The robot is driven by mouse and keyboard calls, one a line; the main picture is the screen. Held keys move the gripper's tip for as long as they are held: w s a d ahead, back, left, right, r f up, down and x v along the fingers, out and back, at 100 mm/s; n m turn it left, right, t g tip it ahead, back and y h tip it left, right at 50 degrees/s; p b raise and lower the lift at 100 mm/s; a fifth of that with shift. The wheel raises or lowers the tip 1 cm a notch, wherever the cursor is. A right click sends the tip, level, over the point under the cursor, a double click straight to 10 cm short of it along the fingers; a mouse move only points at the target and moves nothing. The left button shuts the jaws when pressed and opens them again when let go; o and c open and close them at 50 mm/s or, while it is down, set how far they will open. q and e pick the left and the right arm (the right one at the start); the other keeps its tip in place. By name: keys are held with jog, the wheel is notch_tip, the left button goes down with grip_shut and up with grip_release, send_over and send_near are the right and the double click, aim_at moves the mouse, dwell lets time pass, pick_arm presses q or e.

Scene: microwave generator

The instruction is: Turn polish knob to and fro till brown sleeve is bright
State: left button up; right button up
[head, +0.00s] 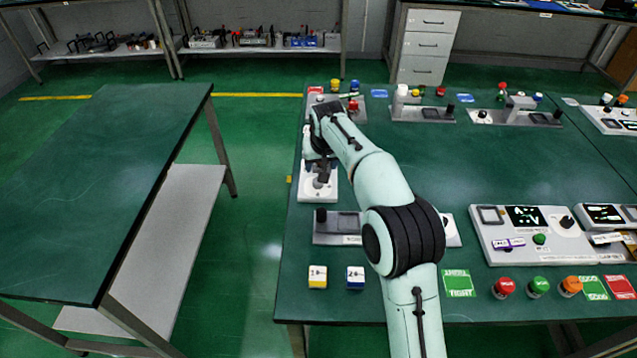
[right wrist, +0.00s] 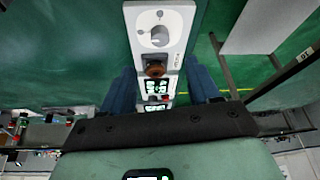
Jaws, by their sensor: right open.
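A narrow white panel (right wrist: 176,14) shows between my fingers in the right wrist view. In the head view the same panel (head: 318,194) lies along the left edge of the right-hand table, partly covered by my right arm. My right gripper (right wrist: 160,72) is open, with its blue fingers on either side of the panel and nothing held. I cannot tell its height above the panel. My left gripper is out of view.
Lit green displays (right wrist: 157,87) sit beyond the sleeve. A grey device (head: 334,226) and yellow and blue blocks (head: 317,277) lie nearer on the table. Other panels (head: 530,235) stand at right. The left table (head: 110,170) is bare, with a floor gap between.

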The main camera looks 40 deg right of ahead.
jog(key=x, duration=1.1)
jog(key=shift+w+f, duration=0.1)
jog(key=shift+f, duration=0.2)
jog(key=c, duration=1)
